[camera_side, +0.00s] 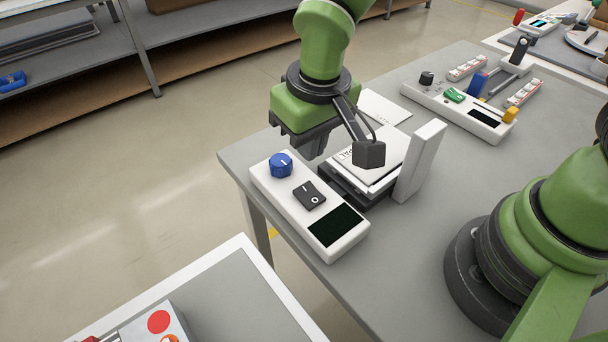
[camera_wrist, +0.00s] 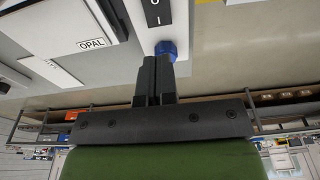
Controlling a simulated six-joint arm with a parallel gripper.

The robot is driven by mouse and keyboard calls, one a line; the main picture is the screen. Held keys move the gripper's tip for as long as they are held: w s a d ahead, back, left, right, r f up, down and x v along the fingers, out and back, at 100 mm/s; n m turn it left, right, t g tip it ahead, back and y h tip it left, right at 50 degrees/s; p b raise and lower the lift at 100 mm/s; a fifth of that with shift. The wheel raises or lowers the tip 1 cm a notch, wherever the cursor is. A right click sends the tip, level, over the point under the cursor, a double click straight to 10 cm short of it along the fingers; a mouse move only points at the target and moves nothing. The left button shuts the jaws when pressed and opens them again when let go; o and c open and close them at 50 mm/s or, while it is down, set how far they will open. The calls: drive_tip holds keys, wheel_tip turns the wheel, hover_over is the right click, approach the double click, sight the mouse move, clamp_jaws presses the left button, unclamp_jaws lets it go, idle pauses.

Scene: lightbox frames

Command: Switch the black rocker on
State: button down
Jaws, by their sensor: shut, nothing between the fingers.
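The black rocker (camera_side: 309,195) sits on a white control panel (camera_side: 283,202), between a blue knob (camera_side: 281,165) and a dark display (camera_side: 336,225). Its face carries I and O marks; I cannot tell which end is pressed down. Part of the rocker also shows at the top of the wrist view (camera_wrist: 154,12). My gripper (camera_side: 314,148) is shut and empty, behind and above the panel. In the wrist view its closed fingers (camera_wrist: 155,62) appear just beside the blue knob (camera_wrist: 166,49); whether they touch it I cannot tell.
A white device with a plate marked OPAL (camera_side: 372,160) and an upright white block (camera_side: 420,160) stand right of the panel. Another white panel (camera_side: 459,110) with small items lies farther back. The grey table (camera_side: 415,210) is bare right of the display.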

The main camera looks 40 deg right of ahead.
sight(303, 187)
drive_tip(key=f, duration=0.5)
drive_tip(key=w+f, duration=0.1)
drive_tip(key=f, duration=0.2)
drive_tip(key=shift+f, duration=0.15)
